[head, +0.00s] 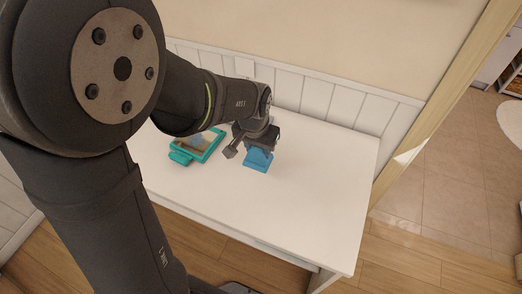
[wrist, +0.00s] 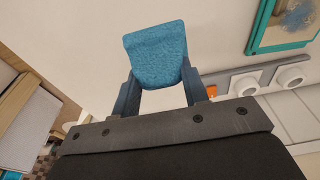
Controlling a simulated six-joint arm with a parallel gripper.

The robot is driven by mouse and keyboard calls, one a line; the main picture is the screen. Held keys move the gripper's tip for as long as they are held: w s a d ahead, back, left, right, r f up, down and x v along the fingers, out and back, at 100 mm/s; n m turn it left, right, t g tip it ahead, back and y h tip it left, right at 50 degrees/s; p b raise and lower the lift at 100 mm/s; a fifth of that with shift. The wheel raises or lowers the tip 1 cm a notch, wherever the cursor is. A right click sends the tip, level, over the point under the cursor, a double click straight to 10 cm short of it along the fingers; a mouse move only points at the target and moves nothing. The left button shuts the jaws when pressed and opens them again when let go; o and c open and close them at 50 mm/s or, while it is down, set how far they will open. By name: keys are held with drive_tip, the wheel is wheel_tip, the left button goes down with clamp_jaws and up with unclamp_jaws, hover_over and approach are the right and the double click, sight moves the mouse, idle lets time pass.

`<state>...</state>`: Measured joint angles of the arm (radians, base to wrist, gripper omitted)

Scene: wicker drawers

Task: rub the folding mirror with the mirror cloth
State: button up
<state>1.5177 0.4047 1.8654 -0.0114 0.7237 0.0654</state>
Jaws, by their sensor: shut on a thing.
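The mirror cloth (head: 256,161) is a small blue piece at the middle of the white table. In the wrist view the cloth (wrist: 157,52) shows as a textured blue panel. My gripper (head: 262,147) is shut on the cloth; its dark fingers (wrist: 161,92) stand on either side of it. The folding mirror (head: 199,146) has a teal frame and lies to the left of my gripper, apart from the cloth. In the wrist view part of the mirror (wrist: 256,28) shows at the top right, with a bluish-grey patch on its pane.
The white table (head: 300,190) is clear to the right and in front of my gripper. White wall panelling (head: 330,95) runs along its back edge. A wooden door frame (head: 445,90) stands beyond the right end.

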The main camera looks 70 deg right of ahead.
drive_tip(key=w+d, duration=0.3)
drive_tip(key=w, duration=1.2)
drive_tip(key=w+d, duration=0.3)
drive_tip(key=w, duration=1.3)
drive_tip(key=shift+s+a+f, duration=0.1)
drive_tip(key=shift+f, duration=1.6)
drive_tip(key=shift+a+f, duration=0.1)
drive_tip(key=shift+f, duration=1.55)
drive_tip(key=shift+s+f, duration=0.2)
drive_tip(key=shift+f, duration=0.55)
drive_tip(key=shift+s+r, duration=0.1)
drive_tip(key=shift+s, duration=0.35)
drive_tip(key=shift+c, duration=0.3)
drive_tip(key=shift+s+f, duration=0.2)
drive_tip(key=shift+s, duration=0.15)
drive_tip(key=shift+s+a, duration=0.15)
drive_tip(key=shift+s, duration=1.4)
drive_tip(key=shift+s+a, duration=0.15)
drive_tip(key=shift+s, duration=1.35)
drive_tip(key=shift+w+d, duration=0.15)
drive_tip(key=shift+w, duration=1.95)
drive_tip(key=shift+w+d, duration=0.15)
drive_tip(key=shift+w, duration=1.9)
wheel_tip(320, 180, up, 8)
drive_tip(key=shift+s, duration=0.1)
